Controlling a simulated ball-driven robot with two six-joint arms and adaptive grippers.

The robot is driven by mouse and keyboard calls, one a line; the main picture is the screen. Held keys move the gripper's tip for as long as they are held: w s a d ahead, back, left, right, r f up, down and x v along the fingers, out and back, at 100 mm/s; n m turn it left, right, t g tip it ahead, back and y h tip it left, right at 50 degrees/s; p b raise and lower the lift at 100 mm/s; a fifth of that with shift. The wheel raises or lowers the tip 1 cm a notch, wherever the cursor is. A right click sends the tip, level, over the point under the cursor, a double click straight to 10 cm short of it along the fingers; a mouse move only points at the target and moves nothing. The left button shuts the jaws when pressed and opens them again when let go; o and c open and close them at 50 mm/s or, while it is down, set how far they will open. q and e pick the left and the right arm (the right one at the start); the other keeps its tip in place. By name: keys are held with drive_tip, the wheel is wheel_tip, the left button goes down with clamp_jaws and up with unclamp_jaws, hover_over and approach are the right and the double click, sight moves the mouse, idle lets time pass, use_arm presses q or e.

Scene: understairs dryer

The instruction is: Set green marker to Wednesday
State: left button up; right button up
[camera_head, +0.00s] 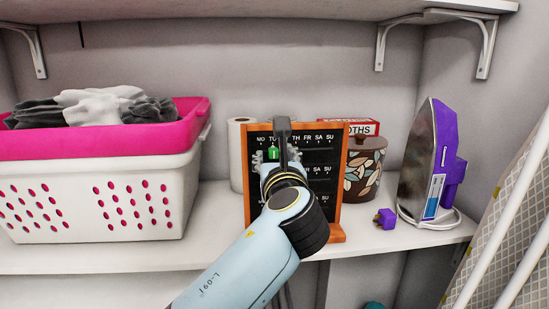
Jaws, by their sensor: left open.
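A black weekday board (320,185) in an orange wooden frame stands on the white shelf, with day letters in rows. The small green marker (272,153) shows below the TU label in the top row, just left of my gripper. My left gripper (282,135) is in front of the board's upper left part, seen from behind, with its dark finger beside the marker. It covers the label between TU and TH. It is open; whether it touches the marker cannot be told. My right gripper is not in view.
A white laundry basket with a pink rim (110,195) fills the left. A paper roll (236,150), a patterned jar (362,170), a purple plug (385,219) and an upright purple iron (430,160) stand around the board. A shelf overhangs above.

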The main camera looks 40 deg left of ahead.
use_arm(q)
drive_tip(key=shift+c, duration=0.6)
clamp_jaws()
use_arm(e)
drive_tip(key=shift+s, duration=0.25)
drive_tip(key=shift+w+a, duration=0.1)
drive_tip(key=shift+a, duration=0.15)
use_arm(q)
drive_tip(key=shift+d, duration=0.1)
